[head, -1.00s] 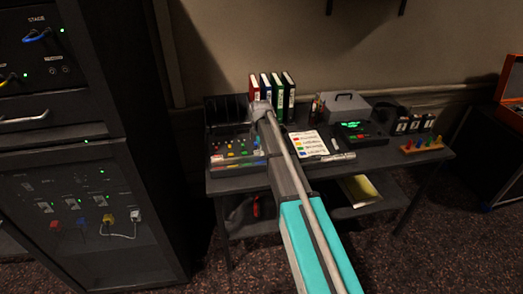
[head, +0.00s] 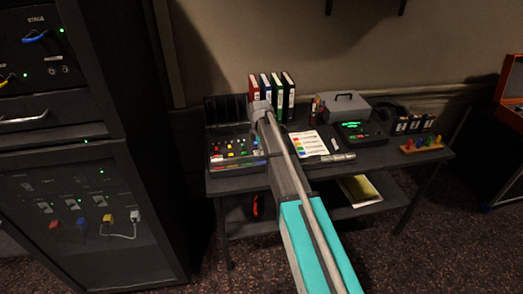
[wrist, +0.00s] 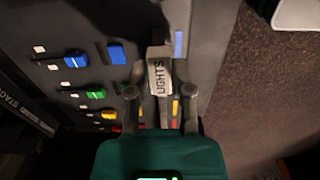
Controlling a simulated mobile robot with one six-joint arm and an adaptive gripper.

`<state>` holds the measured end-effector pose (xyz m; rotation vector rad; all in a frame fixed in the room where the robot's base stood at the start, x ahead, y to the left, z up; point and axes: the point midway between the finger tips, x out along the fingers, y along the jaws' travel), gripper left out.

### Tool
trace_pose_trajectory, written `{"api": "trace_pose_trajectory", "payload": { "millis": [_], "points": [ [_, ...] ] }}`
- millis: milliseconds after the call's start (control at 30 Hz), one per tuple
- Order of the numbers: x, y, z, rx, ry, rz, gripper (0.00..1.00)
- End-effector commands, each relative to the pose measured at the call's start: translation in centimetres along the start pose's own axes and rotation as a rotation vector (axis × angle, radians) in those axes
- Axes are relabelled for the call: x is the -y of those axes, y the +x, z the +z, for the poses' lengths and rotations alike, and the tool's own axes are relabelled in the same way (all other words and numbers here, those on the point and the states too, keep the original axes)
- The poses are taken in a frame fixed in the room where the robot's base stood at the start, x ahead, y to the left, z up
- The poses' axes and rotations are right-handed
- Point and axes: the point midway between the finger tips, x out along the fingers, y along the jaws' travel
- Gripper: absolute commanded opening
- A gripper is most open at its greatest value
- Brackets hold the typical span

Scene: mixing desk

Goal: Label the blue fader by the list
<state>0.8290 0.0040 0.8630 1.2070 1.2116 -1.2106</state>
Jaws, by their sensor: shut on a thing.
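In the wrist view my gripper (wrist: 160,93) is shut on a pale label (wrist: 160,78) that reads LIGHTS. The label is held over the mixing desk (wrist: 206,30); I cannot tell whether it touches the surface. The blue fader (wrist: 75,61) is left of the gripper, with a blue patch (wrist: 117,54) between them. In the head view the mixing desk (head: 214,163) sits at the table's left end, and the list (head: 308,145), a white sheet with coloured marks, lies to its right.
Green (wrist: 95,94) and yellow (wrist: 109,114) faders lie below the blue one in the wrist view. Binders (head: 288,92) stand behind the desk. A dark rack (head: 90,160) is at left.

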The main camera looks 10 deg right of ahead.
Motion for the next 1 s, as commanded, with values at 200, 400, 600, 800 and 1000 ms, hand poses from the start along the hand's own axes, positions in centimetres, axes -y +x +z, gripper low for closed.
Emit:
{"api": "trace_pose_trajectory", "payload": {
  "millis": [200,400,600,800,1000],
  "points": [
    [0.0,0.11,-0.02,0.0,0.0,0.0,0.04],
    [0.0,0.26,-0.02,0.0,0.0,0.0,0.04],
    [-0.01,0.4,-0.02,0.0,0.0,0.0,0.04],
    [0.0,0.54,-0.02,0.0,0.0,0.0,0.04],
    [0.0,0.56,-0.01,0.0,0.0,0.0,0.45]
  ]
}}
